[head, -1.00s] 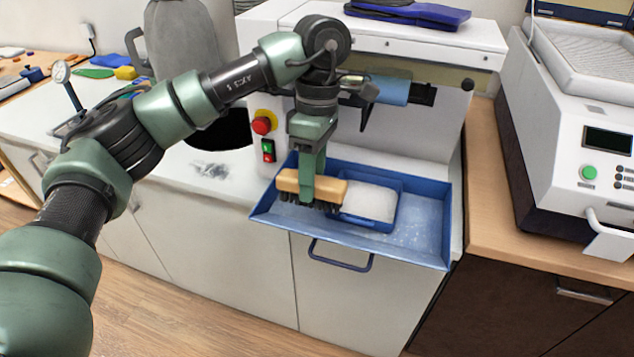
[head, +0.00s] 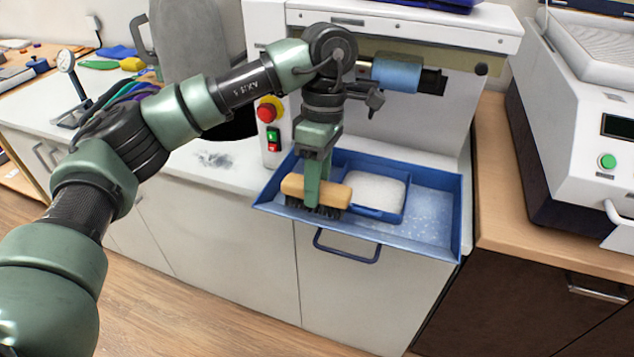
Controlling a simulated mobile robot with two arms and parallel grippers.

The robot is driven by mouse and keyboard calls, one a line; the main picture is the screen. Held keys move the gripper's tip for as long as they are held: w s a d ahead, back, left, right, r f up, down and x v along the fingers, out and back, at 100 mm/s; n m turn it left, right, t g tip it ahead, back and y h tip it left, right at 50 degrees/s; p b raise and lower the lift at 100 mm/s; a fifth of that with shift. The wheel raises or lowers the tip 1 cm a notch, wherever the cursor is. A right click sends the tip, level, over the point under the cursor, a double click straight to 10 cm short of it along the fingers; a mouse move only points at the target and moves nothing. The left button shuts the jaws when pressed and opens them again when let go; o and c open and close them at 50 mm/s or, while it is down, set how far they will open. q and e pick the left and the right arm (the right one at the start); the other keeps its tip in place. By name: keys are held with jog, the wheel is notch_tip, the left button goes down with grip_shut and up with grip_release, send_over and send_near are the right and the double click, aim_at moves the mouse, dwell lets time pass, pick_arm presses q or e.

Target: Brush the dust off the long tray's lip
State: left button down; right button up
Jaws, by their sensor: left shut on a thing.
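The long blue tray (head: 428,227) sticks out from the front of the white machine. Pale dust lies on its floor at the right, and a smaller blue bin (head: 376,191) filled with white material sits inside it. My left gripper (head: 317,190) points down and is shut on a wooden brush (head: 332,193) with dark bristles. The brush is at the front left of the tray, by the front lip. I cannot tell whether the bristles touch the lip. My right gripper is out of view.
The machine (head: 400,130) rises behind the tray, with a red stop button (head: 268,110) on its left side. A drawer handle (head: 346,250) is below the tray. A white device (head: 590,130) stands on the wooden counter at right. A grey smudge (head: 214,159) marks the left counter.

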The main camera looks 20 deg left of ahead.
aim_at(340, 188)
pick_arm(q)
jog(key=shift+f+b, duration=0.55)
jog(key=shift+f, duration=0.3)
jog(key=shift+d, duration=0.2)
jog(key=shift+s+d+r, duration=0.1)
jog(key=shift+d+r, duration=0.05)
jog(key=shift+d, duration=1.65)
jog(key=shift+a+f+b, duration=0.15)
jog(key=shift+a+b, duration=0.05)
jog(key=shift+a, duration=0.8)
jog(key=shift+a+f+b, duration=0.1)
jog(key=shift+a+b, duration=0.1)
jog(key=shift+a, duration=0.8)
jog(key=shift+r, duration=0.1)
jog(key=shift+r+p, duration=2.7)
jog(key=shift+r, duration=1.3)
